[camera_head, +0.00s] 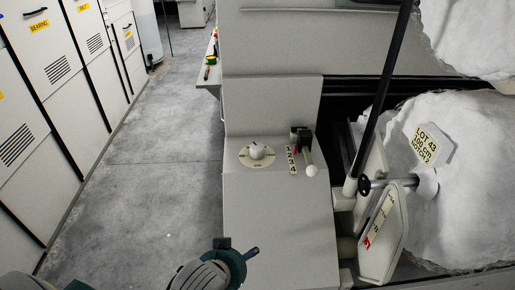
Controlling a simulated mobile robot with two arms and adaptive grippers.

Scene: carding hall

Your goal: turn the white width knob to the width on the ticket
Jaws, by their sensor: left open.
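A white knob (256,152) stands on a round cream dial plate (243,160) on the grey machine housing; the dial's marks are too small to read, so its setting cannot be told. The ticket (426,144) on the white fibre at the right reads LOT 43, 100 cm, NOTCH 2. My left gripper (237,249) is open and empty at the bottom, nearer than the knob and apart from it. My right gripper is out of view.
A lever with a white ball (311,170) stands by a numbered strip (291,160), right of the dial. A black-knobbed shaft (365,187) and pale bracket (384,245) lie further right. Grey cabinets (50,60) line the left; the floor (150,170) between is clear.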

